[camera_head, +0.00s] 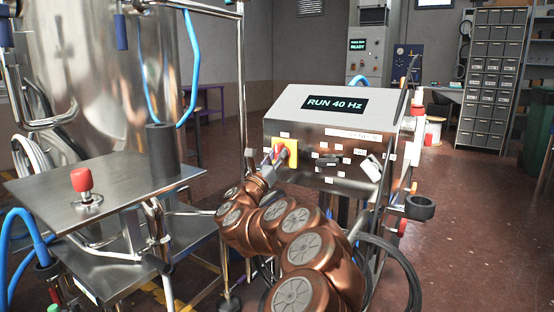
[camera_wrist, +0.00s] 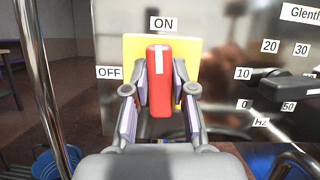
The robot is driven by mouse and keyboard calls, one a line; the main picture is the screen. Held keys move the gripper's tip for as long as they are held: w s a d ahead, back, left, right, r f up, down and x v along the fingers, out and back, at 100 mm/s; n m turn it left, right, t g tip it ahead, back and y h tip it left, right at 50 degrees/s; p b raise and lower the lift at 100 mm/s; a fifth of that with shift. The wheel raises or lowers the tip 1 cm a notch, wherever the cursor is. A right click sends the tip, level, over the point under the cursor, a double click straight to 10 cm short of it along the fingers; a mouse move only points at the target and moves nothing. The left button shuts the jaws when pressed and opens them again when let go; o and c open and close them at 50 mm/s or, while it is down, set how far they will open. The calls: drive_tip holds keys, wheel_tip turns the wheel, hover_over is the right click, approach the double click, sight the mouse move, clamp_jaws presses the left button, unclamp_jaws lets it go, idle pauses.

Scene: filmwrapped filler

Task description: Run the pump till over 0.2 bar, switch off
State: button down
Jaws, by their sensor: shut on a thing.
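A steel control box (camera_head: 310,145) has a display (camera_head: 335,104) reading "RUN 40 Hz". On its left front is a yellow plate with a red rotary switch, and my gripper (camera_head: 270,158) is at it. In the wrist view my gripper (camera_wrist: 161,95) is shut on the red switch handle (camera_wrist: 159,70), one finger on each side. The handle stands upright in front of the yellow plate (camera_wrist: 189,50), its white mark pointing to "ON"; "OFF" is at its left. No pressure reading is legible.
A steel table (camera_head: 100,195) with a red knob (camera_head: 82,182) stands left, beside a large steel tank (camera_head: 100,70). A tall cabinet (camera_head: 370,62) at the back shows "READY". Hoses hang near the box. The floor at right is clear.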

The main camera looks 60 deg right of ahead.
drive_tip(key=n+t+b, duration=0.1)
drive_tip(key=n, duration=0.2)
drive_tip(key=shift+f+t+y, duration=0.1)
drive_tip(key=shift+t+y, duration=0.2)
drive_tip(key=shift+t, duration=0.1)
drive_tip(key=n+t, duration=0.1)
drive_tip(key=n, duration=0.2)
drive_tip(key=shift+b, duration=0.35)
drive_tip(key=n, duration=0.2)
drive_tip(key=n+t+y+p, duration=0.1)
drive_tip(key=n, duration=0.1)
drive_tip(key=n+t+y, duration=0.1)
drive_tip(key=n, duration=0.1)
drive_tip(key=shift+r+p, duration=0.25)
drive_tip(key=shift+p, duration=0.05)
drive_tip(key=n+y+p, duration=0.1)
drive_tip(key=n+p, duration=0.1)
drive_tip(key=n+t+y+p, duration=0.1)
drive_tip(key=n+p, duration=0.1)
drive_tip(key=n, duration=0.1)
drive_tip(key=shift+w, duration=0.1)
drive_tip(key=n+y+p, duration=0.1)
drive_tip(key=n+p, duration=0.1)
drive_tip(key=p, duration=0.1)
drive_tip(key=shift+n+p, duration=0.3)
drive_tip(key=shift+n, duration=0.1)
drive_tip(key=shift+f+n+p, duration=0.15)
drive_tip(key=shift+n+p, duration=0.25)
drive_tip(key=shift+p, duration=0.2)
drive_tip(key=shift+f, duration=0.1)
